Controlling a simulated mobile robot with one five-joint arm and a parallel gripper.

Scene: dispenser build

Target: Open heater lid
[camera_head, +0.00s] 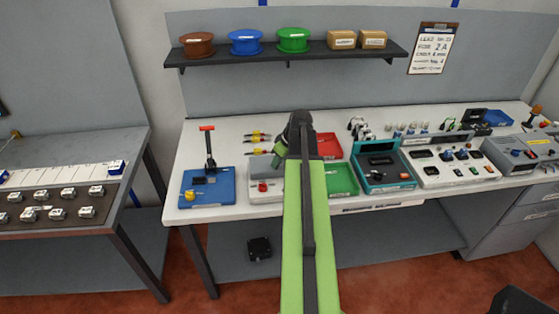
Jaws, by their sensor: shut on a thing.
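My green arm reaches from the bottom of the picture to the workbench. My gripper (279,154) is at its far end, above the back edge of a small white unit (264,190) with a red knob. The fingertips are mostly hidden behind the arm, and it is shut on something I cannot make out. The arm covers the white unit's right part. No label reads clearly as a heater, so I cannot tell which unit is the heater or how its lid stands.
A blue base with a red-topped lever (208,150) stands left. Red (328,146) and green (341,179) trays lie right of the arm, then a teal unit (382,170) and a white panel (455,160). A shelf (300,52) with spools is above. Bare bench (205,210) shows at front left.

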